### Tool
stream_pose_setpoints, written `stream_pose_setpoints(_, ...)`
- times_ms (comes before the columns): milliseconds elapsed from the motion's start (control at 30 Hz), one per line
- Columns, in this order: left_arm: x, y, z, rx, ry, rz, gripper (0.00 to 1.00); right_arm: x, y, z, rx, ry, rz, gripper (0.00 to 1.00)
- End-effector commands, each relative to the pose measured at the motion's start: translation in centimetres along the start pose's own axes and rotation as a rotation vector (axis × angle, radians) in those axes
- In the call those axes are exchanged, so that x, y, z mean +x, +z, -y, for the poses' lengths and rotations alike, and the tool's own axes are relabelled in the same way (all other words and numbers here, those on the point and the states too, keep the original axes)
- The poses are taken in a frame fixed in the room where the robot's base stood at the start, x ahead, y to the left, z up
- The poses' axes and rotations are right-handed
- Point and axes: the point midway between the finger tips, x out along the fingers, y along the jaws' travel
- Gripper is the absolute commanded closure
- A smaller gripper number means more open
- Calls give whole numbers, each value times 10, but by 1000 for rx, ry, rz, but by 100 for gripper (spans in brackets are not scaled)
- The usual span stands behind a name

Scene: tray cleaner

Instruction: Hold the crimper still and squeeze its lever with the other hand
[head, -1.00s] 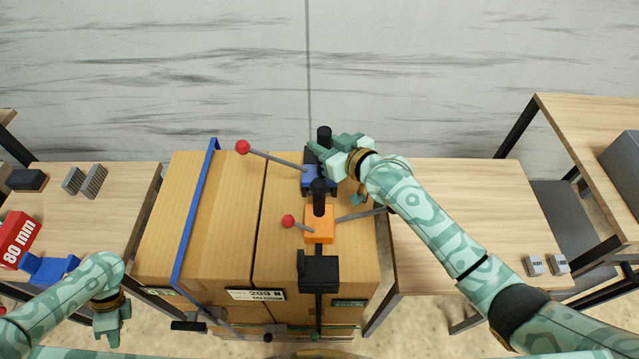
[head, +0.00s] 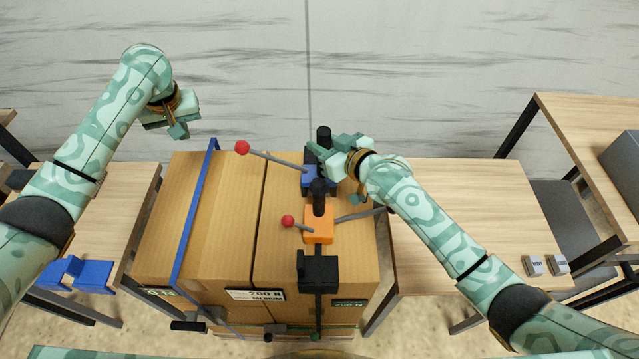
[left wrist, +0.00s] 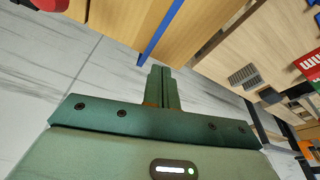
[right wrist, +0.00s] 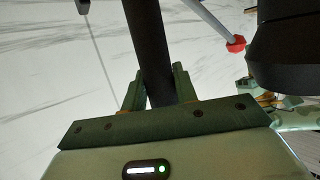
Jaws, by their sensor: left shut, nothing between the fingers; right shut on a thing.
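A blue tool with a black upright handle, which I take as the crimper (head: 313,180), stands on the carton's far part. Its grey lever reaches left and ends in a red knob (head: 242,147). My right gripper (head: 327,152) is shut on the black handle (right wrist: 150,45), which stands between its fingers in the right wrist view. My left gripper (head: 178,130) is shut and empty, above and left of the red knob and apart from it. Its closed fingers (left wrist: 161,82) show in the left wrist view. The crimper's lower part is partly hidden.
An orange tool (head: 319,224) with a red-knobbed lever (head: 288,221) and a black block (head: 318,271) stand close in front. A blue strap (head: 190,220) crosses the carton (head: 225,220). A blue part (head: 78,273) sits on the left table; the right table (head: 455,200) is mostly bare.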

Motion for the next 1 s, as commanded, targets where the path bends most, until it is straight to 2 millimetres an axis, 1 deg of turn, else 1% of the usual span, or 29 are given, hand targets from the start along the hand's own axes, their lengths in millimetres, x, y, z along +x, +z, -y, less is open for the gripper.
stream_pose_setpoints(33, -16, 1, -23, 43, 25, 7, 100, 0, 11, 1, 0, -2, 22, 100)
stream_pose_setpoints(100, -36, 6, -51, 103, 50, 23, 100, 0, 11, 1, 0, -2, 22, 100)
stream_pose_setpoints(200, -62, 14, -82, 184, 73, 39, 100, 0, 11, 1, 0, -2, 22, 100)
stream_pose_setpoints(300, -81, 21, -102, 245, 83, 47, 100, 0, 11, 1, 0, -1, 22, 100)
stream_pose_setpoints(400, -91, 26, -113, 284, 87, 52, 100, 0, 11, 1, 0, -1, 22, 100)
stream_pose_setpoints(467, -92, 28, -116, 295, 87, 54, 100, 0, 11, 1, 0, -1, 22, 100)
stream_pose_setpoints(567, -86, 31, -118, 300, 88, 57, 100, 0, 11, 1, 0, -1, 22, 100)
stream_pose_setpoints(800, -54, 40, -118, 298, 88, 59, 100, 0, 11, 1, -1, -1, 22, 100)
stream_pose_setpoints(1000, -36, 44, -118, 298, 88, 56, 100, 0, 11, 1, -1, -1, 22, 100)
